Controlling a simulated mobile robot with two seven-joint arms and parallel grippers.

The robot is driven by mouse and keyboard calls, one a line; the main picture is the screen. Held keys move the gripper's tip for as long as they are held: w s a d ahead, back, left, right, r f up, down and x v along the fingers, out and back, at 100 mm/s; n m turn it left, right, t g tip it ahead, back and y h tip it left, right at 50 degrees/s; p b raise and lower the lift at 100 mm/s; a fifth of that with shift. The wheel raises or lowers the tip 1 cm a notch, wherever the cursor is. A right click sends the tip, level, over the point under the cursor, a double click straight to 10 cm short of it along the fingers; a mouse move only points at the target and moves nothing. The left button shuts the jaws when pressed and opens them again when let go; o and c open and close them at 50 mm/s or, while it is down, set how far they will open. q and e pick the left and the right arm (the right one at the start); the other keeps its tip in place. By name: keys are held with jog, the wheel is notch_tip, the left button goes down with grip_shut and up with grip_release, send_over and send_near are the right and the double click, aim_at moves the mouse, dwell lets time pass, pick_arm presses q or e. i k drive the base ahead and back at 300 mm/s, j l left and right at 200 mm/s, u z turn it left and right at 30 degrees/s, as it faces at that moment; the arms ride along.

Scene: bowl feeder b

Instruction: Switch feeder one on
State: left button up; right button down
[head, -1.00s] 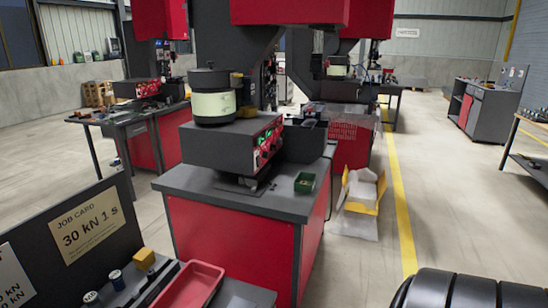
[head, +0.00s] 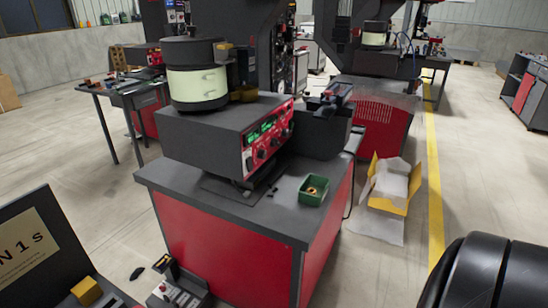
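A feeder unit stands on a dark-topped red cabinet (head: 240,246) in the middle of the head view. Its dark control box (head: 205,132) has a red front panel (head: 268,139) with lit green displays and several dark knobs. A pale green and black bowl (head: 197,86) sits on top of the box. I cannot read any label that says which feeder this is, and no switch can be told apart at this size. Neither of my grippers is in view.
A green tray (head: 313,190) with small brass-coloured parts lies on the cabinet top. A yellow box (head: 390,186) with white lining is on the floor to the right. A job card board (head: 32,250) stands at lower left. Floor between the cabinet and the left table (head: 125,86) is clear.

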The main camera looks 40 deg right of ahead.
aim_at(248, 161)
jog(key=i+l, duration=0.1)
jog(key=l, duration=0.3)
jog(key=i+l, duration=0.1)
jog(key=l, duration=0.3)
jog(key=i+l, duration=0.1)
jog(key=l, duration=0.3)
